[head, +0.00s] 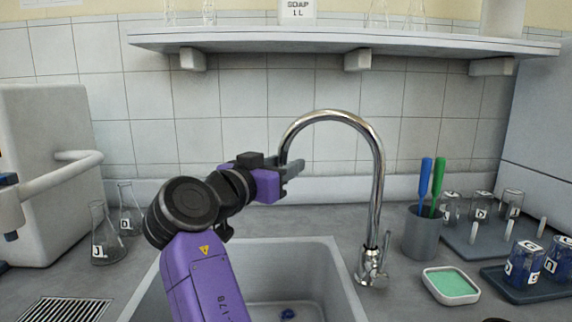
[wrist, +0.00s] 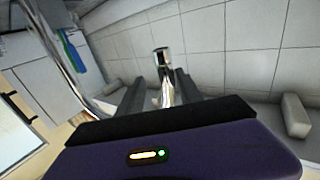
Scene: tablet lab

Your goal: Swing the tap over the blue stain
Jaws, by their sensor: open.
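The chrome tap (head: 377,180) rises from the counter at the right of the sink. Its tall neck arches left, and its spout hangs over the sink at my gripper. The blue stain (head: 287,314) is a small dark blue patch on the sink floor, low in the head view and nearer to me than the spout. My gripper (head: 292,168) is open at the spout's end. In the wrist view the spout end (wrist: 162,60) shows between my two open fingers (wrist: 160,88), with the curved neck to the left. I cannot tell whether either finger touches it.
The grey sink (head: 318,262) lies below my arm. Right of the tap are a cup with brushes (head: 420,234), a green sponge dish (head: 452,285) and jars on trays. Flasks (head: 105,240) stand left. A shelf (head: 270,39) runs above the tap.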

